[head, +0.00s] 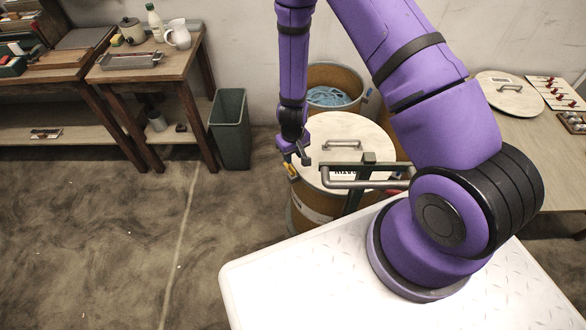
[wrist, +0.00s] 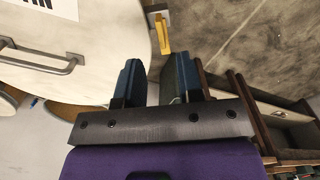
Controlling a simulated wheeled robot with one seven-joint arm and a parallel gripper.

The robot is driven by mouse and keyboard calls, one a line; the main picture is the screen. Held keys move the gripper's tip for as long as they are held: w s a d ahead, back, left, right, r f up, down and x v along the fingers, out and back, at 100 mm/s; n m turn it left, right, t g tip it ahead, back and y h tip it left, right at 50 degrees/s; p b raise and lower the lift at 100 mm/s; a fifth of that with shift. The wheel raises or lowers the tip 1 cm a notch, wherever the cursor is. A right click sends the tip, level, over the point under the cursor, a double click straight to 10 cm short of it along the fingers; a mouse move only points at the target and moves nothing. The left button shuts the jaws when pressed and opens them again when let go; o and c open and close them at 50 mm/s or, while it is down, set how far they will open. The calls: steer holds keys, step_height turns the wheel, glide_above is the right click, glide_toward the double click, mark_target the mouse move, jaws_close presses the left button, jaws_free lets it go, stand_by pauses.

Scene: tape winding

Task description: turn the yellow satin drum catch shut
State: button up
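The satin drum (head: 308,212) stands on the floor beyond my white base top. Its pale lid (head: 357,130) is on, with a grey bar handle (head: 341,144) and a partly hidden label. The yellow catch (head: 291,170) is at the drum's left rim, just below my gripper (head: 297,158). In the wrist view the yellow catch (wrist: 162,36) stands out beside the lid's edge (wrist: 146,30), ahead of the gap between my fingers (wrist: 158,78). The fingers are apart with nothing between them. I see no contact with the catch.
An open drum with blue contents (head: 329,96) stands behind. A grey bin (head: 230,130) and wooden tables (head: 170,80) are at the left. A right-hand table (head: 520,135) holds a loose lid (head: 508,92). A metal rail (head: 365,184) crosses before the drum. Floor to the left is clear.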

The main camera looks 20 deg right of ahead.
mark_target(293, 169)
step_height(293, 169, down, 8)
steer(key=shift+f, duration=0.1)
stand_by(0.4)
steer(key=shift+c, duration=0.5)
jaws_close()
